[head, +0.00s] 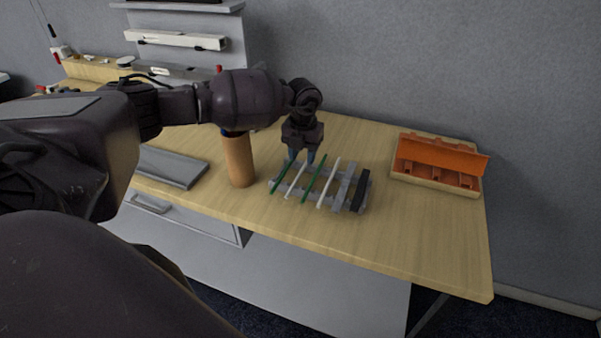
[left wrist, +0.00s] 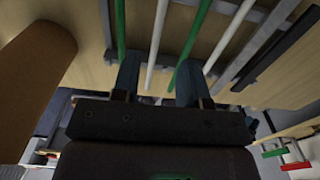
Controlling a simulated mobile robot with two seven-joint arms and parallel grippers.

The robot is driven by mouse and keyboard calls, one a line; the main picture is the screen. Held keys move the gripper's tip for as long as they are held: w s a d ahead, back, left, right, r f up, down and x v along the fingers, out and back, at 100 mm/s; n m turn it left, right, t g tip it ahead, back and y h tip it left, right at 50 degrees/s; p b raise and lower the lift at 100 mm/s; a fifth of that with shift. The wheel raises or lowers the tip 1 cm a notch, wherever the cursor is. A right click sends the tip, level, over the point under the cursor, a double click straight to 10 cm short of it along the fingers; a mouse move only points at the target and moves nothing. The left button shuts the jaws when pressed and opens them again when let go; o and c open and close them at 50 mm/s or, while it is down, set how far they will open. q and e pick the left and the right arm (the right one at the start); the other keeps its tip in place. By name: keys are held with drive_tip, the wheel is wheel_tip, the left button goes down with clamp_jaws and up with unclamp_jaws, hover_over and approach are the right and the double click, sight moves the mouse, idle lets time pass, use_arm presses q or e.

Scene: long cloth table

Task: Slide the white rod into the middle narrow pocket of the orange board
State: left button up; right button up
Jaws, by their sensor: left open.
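Two white rods lie across a grey rack: the left white rod (head: 296,180) and the right white rod (head: 329,184). A green rod (head: 284,174) lies at the far left and another green rod (head: 313,180) between them. My left gripper (head: 302,157) is open and points down at the rods' far ends. In the left wrist view its fingers (left wrist: 158,70) stand either side of the left white rod (left wrist: 157,42), with nothing visibly gripped. The orange board (head: 440,154) stands in a tan tray at the right, with several pockets. My right gripper is out of view.
The grey rack (head: 345,185) has a black bar (head: 361,191) at its right end. A brown cylinder (head: 238,160) stands close left of it. A grey flat case (head: 172,166) lies further left. Bare table lies between rack and board.

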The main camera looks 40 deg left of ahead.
sight(300, 172)
use_arm(q)
drive_tip(key=shift+s+a+f, duration=0.1)
drive_tip(key=shift+f, duration=1.1)
drive_tip(key=shift+s+a+f, duration=0.1)
drive_tip(key=shift+f, duration=1.05)
clamp_jaws()
